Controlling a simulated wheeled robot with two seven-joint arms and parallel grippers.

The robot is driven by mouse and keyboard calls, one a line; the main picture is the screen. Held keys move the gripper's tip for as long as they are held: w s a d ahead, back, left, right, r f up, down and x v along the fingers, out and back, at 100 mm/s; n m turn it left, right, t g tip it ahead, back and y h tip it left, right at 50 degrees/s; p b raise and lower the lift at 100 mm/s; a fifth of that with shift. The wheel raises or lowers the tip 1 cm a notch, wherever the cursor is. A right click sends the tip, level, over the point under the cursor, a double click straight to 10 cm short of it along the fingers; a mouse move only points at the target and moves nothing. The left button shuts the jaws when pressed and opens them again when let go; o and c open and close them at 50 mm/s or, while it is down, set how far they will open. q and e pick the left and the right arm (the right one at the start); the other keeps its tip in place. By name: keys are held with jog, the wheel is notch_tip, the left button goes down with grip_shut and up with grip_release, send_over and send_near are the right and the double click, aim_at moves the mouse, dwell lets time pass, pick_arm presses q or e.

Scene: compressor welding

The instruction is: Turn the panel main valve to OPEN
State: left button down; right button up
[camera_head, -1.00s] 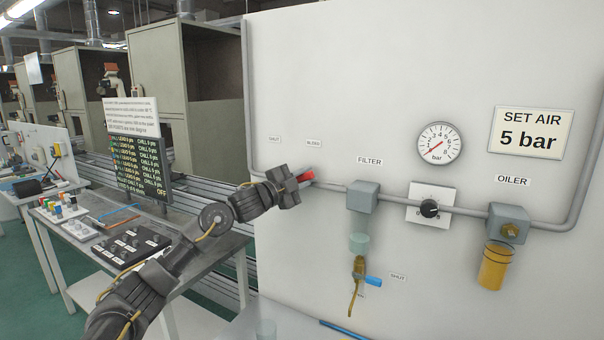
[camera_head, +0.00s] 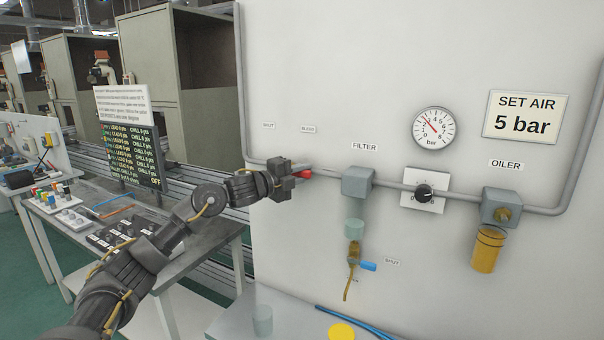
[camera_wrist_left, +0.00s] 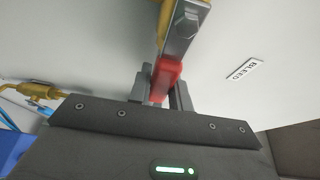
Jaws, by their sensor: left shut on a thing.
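The main valve's red handle (camera_head: 304,174) is on the grey pipe at the left of the white panel, left of the filter. It lies close to level along the pipe. My left gripper (camera_head: 291,173) is shut on this handle and covers most of the valve. In the left wrist view, the red handle (camera_wrist_left: 166,76) sits between the two grey fingers, with a metal lever and bolt beyond it. The pressure gauge (camera_head: 433,129) has its needle pointing to the upper left. My right gripper is not in view.
The filter (camera_head: 358,182), regulator knob (camera_head: 424,191) and oiler (camera_head: 501,207) sit along the pipe to the right. A blue-handled drain valve (camera_head: 362,266) hangs below the filter. A BLEED label (camera_wrist_left: 244,70) is on the panel. A bench with a dark display board (camera_head: 128,152) stands left.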

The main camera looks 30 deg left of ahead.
pick_arm(q)
jog(key=c, duration=1.3)
grip_release()
jog(key=b+v, duration=0.4)
jog(key=v, duration=0.7)
jog(key=shift+b, duration=0.4)
jog(key=shift+w+d+f, duration=0.1)
jog(key=shift+f, duration=0.05)
